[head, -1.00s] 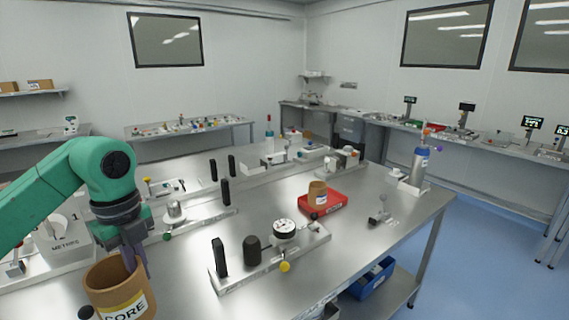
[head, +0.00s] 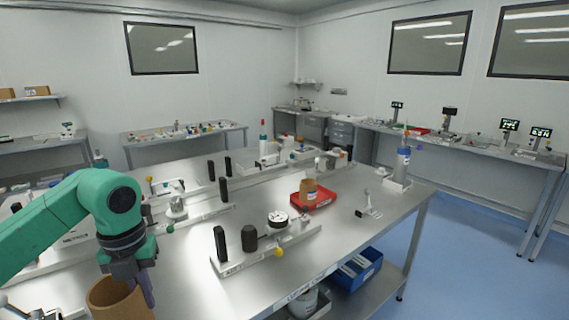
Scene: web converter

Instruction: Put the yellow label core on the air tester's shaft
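The yellow label core (head: 118,299) is a brown cardboard tube at the bottom left, cut off by the picture's lower edge. Its label is out of view now. My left gripper (head: 142,288) is at its rim, pointing down, and appears shut on its wall; the fingertips are partly hidden. A bench fixture with a dial gauge (head: 277,219), a black upright plate and a dark stubby cylinder (head: 249,238) stands to the right of the core, apart from it. It looks like the air tester, with the cylinder as its shaft, but its label is unreadable. My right gripper is out of view.
A smaller brown core (head: 309,191) sits on a red tray (head: 325,201) behind the gauge fixture. Another fixture with black uprights and a metal post (head: 177,209) stands farther back. A blue bin (head: 358,272) is below the steel table (head: 345,235). Bare tabletop lies around the gauge fixture.

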